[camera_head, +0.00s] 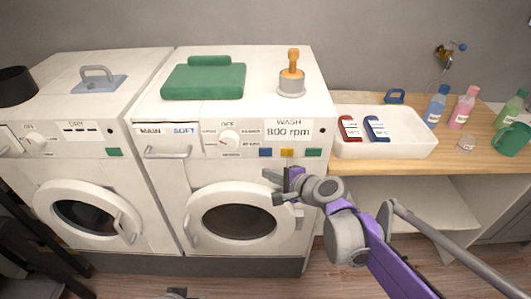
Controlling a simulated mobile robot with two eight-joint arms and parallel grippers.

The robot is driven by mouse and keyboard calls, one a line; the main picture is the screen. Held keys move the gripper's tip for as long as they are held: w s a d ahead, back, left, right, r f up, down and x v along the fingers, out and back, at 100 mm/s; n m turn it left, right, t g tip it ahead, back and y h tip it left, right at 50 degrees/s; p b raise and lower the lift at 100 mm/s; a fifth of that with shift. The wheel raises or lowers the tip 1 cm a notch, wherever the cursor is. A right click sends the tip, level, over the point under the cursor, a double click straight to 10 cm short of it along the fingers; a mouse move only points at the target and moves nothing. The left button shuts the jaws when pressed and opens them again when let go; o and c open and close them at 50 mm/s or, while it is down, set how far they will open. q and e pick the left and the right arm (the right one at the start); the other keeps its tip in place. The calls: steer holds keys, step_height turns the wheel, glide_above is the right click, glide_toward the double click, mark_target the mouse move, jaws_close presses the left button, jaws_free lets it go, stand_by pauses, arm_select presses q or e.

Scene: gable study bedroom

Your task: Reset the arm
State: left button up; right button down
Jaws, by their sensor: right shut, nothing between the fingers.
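My right arm comes in from the lower right, purple and grey. Its gripper (273,187) is shut and empty, in front of the right-hand washing machine (167,205), between its control panel and round door (238,222). The picture does not clearly show whether it touches the machine. A small dark grey part at the bottom edge (175,293) looks like the top of my left gripper; its fingers are out of sight.
A dryer (50,168) stands at the left, its round door shut. A wooden counter (470,160) at right holds a white tray (390,150), bottles and a green mug (513,139).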

stand_by(0.6)
arm_select(q)
steer(key=r+p, duration=0.2)
steer(key=w+r+p, duration=0.1)
steer(key=r+p, duration=0.1)
steer(key=r, duration=0.1)
steer(key=shift+w, duration=0.15)
arm_select(e)
steer(key=s+d+f+n+g+h, duration=0.2)
steer(key=s+d+f+n+h, duration=0.2)
steer(key=s, duration=0.9)
steer(key=s+d+f+n+g+h, duration=0.2)
steer(key=s+d+f+n+h, duration=0.2)
steer(key=s+d+n, duration=0.5)
steer(key=s+d, duration=0.3)
steer(key=s, duration=0.2)
steer(key=shift+d+n+g, duration=0.25)
steer(key=shift+n+g, duration=0.05)
steer(key=shift+n, duration=0.1)
arm_select(q)
steer(key=shift+c, duration=0.3)
jaws_close()
